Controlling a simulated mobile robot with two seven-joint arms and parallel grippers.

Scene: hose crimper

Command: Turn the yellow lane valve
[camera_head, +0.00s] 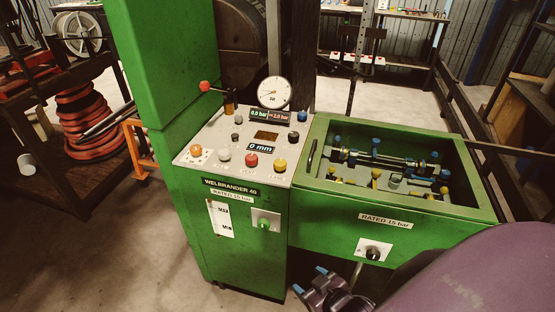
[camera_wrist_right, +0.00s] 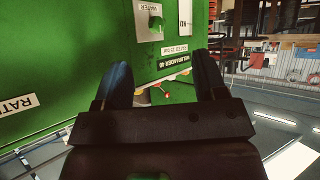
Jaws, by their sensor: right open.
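The open-topped green valve box (camera_head: 470,208) stands at the right in the head view. Inside it are pipes with blue and yellow fittings. Small yellow valve parts (camera_head: 376,174) stand in the near row, and another yellow part (camera_head: 445,190) is at the right; which one is the yellow lane valve I cannot tell. My right gripper (camera_head: 310,280) is open and empty, low in front of the box and apart from it. In the right wrist view its blue-tipped fingers (camera_wrist_right: 164,78) are spread before the green cabinet, seen upside down. My left gripper is not in view.
A green console (camera_head: 240,240) with a gauge (camera_head: 274,93), coloured buttons and a small display adjoins the box on the left. A black knob (camera_head: 373,254) sits on the box front below its "RATED 15 bar" label. The box rim is raised. Floor is clear at lower left.

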